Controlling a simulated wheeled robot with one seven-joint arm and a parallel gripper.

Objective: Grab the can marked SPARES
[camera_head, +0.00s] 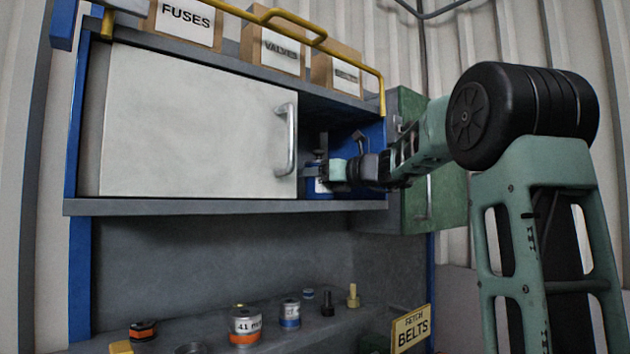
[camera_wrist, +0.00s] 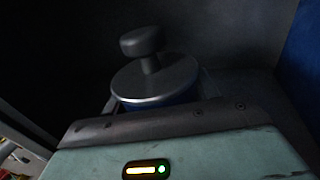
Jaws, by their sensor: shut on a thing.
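A blue can (camera_head: 318,188) with a pale label and a grey knobbed lid stands in the open right part of the cabinet shelf. Its marking is too small to read, so I cannot confirm that it says SPARES. My gripper (camera_head: 318,172) reaches in from the right and is shut on the can. In the wrist view the round metal lid (camera_wrist: 155,82) with its knob shows just beyond my gripper (camera_wrist: 160,110). Most of the can's body is hidden there.
A white sliding door (camera_head: 200,120) with a metal handle (camera_head: 286,140) covers the cabinet's left part. A green box (camera_head: 415,208) stands right of the cabinet. Boxes labelled FUSES (camera_head: 187,20) and VALVES (camera_head: 281,50) sit on top. Several small cans stand on the lower bench (camera_head: 190,328).

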